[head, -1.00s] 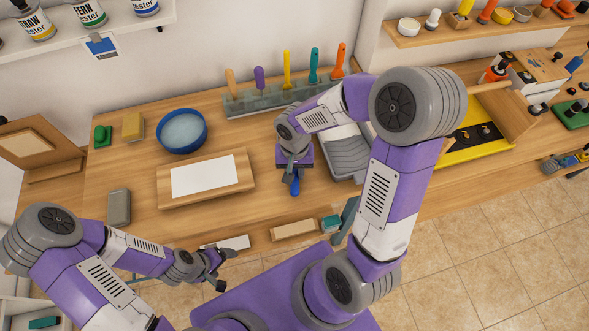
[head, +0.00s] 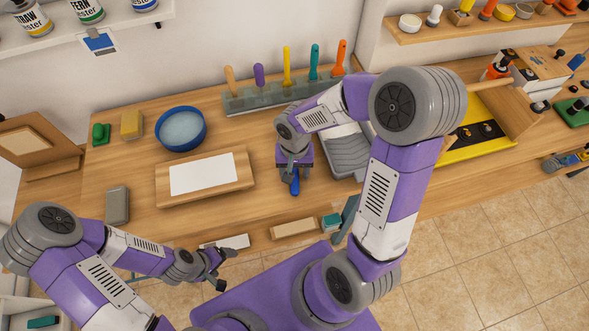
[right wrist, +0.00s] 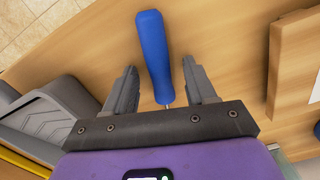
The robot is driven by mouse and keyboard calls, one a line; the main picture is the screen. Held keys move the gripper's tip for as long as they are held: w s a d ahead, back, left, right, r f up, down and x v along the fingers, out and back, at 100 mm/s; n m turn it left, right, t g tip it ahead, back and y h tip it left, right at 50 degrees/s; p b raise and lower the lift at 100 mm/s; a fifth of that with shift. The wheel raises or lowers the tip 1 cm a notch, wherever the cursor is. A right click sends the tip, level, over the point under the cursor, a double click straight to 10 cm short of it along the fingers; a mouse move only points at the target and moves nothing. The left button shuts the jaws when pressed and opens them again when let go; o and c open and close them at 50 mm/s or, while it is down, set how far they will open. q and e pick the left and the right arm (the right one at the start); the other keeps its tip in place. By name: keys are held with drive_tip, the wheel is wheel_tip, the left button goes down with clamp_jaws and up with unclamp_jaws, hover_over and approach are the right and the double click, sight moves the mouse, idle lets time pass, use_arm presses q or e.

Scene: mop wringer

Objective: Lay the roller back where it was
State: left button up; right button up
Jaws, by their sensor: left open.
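The roller shows as a blue handle (head: 295,187) low under my right gripper (head: 293,175); the rest of it is hidden by the gripper and arm. In the right wrist view the blue handle (right wrist: 152,40) lies between the spread fingers of my right gripper (right wrist: 160,68), with a gap on both sides. A thin metal shank shows at its lower end, and the roller head is out of sight. My left gripper (head: 224,272) is open and empty, near the table's front edge.
A grey paint tray (head: 347,157) stands right of the roller, and a wooden board with a white sheet (head: 203,174) lies left. Behind are a blue bowl (head: 181,130) and a rack of several coloured tools (head: 270,98). A pale block (head: 295,228) lies at the front edge.

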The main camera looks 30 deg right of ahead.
wheel_tip(320, 180, up, 8)
drive_tip(key=shift+w+d+f+p, duration=0.1)
drive_tip(key=shift+w+f+p, duration=0.1)
drive_tip(key=shift+p, duration=0.85)
use_arm(q)
wheel_tip(320, 180, up, 2)
drive_tip(key=shift+r, duration=0.1)
drive_tip(key=shift+s, duration=0.1)
use_arm(e)
drive_tip(key=shift+s, duration=0.1)
